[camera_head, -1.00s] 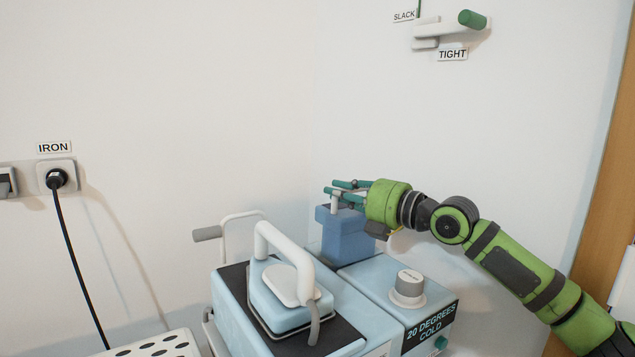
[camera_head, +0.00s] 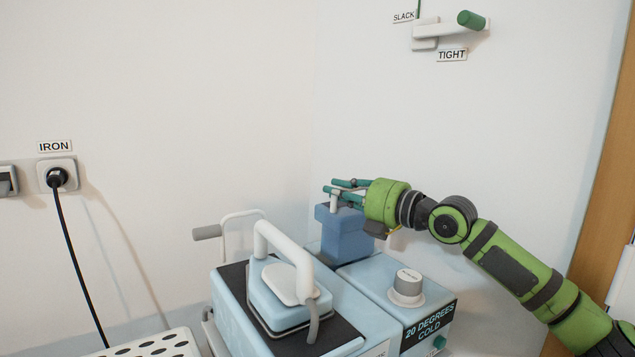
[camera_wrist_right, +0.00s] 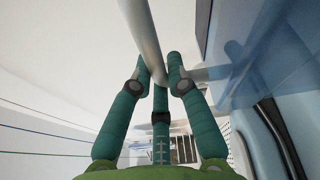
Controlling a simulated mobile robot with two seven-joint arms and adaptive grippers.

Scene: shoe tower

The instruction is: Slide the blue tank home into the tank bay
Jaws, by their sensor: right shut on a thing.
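The blue tank (camera_head: 345,237) stands upright at the back of the pale blue iron station, near the wall corner. Its lower end meets the station top behind the dial; the bay itself is hidden behind the tank and the iron. My right gripper (camera_head: 345,191) comes in from the right above the tank and is shut on its white upright handle (camera_head: 333,201). In the right wrist view the fingers (camera_wrist_right: 160,78) close around the pale handle post (camera_wrist_right: 140,35), with the blue tank wall (camera_wrist_right: 265,50) at the right. My left gripper is not in view.
A pale blue iron (camera_head: 290,285) with a white handle rests on the dark pad in front. A grey dial (camera_head: 407,288) stands right of it. A grey-tipped lever (camera_head: 208,233) is at left, and a plugged cord (camera_head: 75,255) hangs from the wall socket.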

